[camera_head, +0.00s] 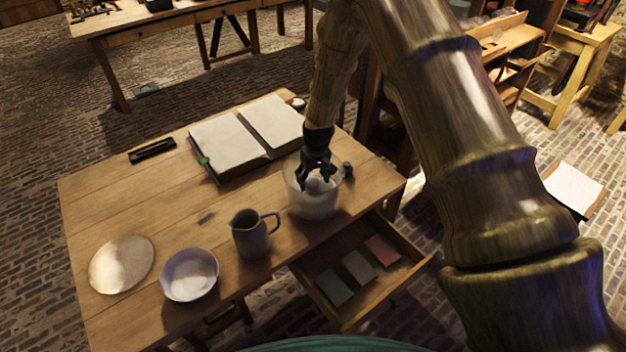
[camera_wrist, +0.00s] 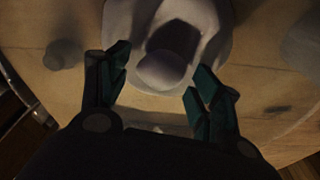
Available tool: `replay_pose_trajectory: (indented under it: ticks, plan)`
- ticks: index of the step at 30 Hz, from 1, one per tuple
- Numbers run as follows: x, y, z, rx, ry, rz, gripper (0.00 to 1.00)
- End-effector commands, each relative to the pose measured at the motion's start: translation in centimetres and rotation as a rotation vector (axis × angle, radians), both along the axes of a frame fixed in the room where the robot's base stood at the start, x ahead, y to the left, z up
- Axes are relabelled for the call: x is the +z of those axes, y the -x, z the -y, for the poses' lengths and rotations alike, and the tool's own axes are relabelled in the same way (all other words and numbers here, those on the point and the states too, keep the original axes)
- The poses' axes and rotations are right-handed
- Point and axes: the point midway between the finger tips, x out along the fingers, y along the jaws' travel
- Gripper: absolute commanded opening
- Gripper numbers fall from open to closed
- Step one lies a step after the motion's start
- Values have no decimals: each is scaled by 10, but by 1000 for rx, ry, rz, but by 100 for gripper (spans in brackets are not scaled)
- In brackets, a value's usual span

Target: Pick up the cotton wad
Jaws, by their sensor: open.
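The cotton wad (camera_wrist: 163,70) is a pale rounded lump at the mouth of a whitish jar, between my fingertips in the wrist view. In the head view the pale wad (camera_head: 315,187) shows partly behind my fingers. The jar (camera_head: 311,208) stands upright near the table's right front edge; its rim (camera_wrist: 117,22) also shows in the wrist view. My gripper (camera_head: 317,178) points down over the jar's mouth, fingers spread on either side of the wad. In the wrist view my gripper (camera_wrist: 156,80) is open. Whether a finger touches the wad cannot be told.
A grey jug (camera_head: 249,235), a bowl (camera_head: 189,275) and a round plate (camera_head: 122,265) stand left of the jar. An open book (camera_head: 233,143) lies behind. A small dark object (camera_head: 347,170) stands right of the jar. An open drawer (camera_head: 325,312) juts out in front.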

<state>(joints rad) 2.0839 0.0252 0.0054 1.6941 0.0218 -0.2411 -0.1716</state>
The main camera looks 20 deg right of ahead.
Motion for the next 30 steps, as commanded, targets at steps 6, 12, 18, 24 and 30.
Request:
replay_pose_trajectory:
  ticks: [6, 12, 18, 24, 30]
  plan:
    - [-10, -1, 0, 0, 0, -1, 64]
    - [-10, -1, 0, 0, 0, 0, 64]
    - [-10, -1, 0, 0, 0, 0, 35]
    - [-10, -1, 0, 0, 0, 0, 28]
    - [-10, -1, 0, 0, 0, 0, 28]
